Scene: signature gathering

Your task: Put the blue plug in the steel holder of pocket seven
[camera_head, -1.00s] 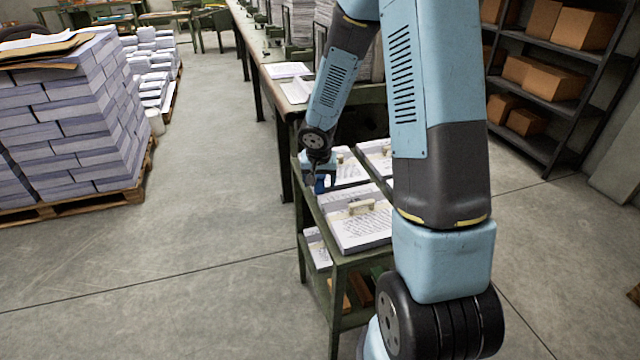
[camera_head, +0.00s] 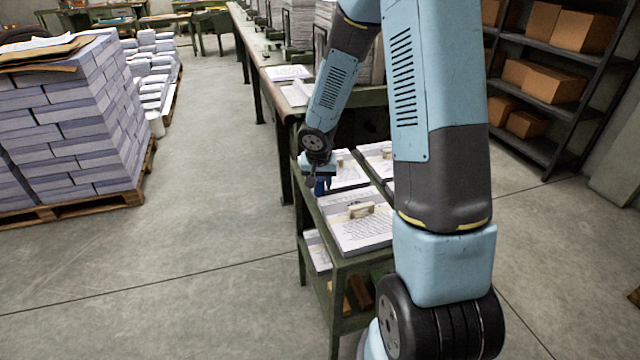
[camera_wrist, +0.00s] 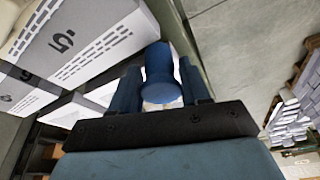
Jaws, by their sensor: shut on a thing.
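The blue plug (camera_wrist: 160,90) sits between the two blue fingers of my gripper (camera_wrist: 160,72) in the wrist view, its round end facing the camera. My gripper is shut on it. In the head view my gripper (camera_head: 319,186) hangs at the cart's left edge, beside the far-left stack of printed sheets; the plug cannot be told from the fingers there. I cannot make out the steel holder or a pocket marked seven.
The green cart (camera_head: 350,262) carries several paper stacks, the nearest (camera_head: 362,234) with a pale block (camera_head: 361,210) on top. A long bench (camera_head: 262,75) runs behind it. A pallet of bundles (camera_head: 75,120) stands left, shelves (camera_head: 545,105) right. The floor left of the cart is clear.

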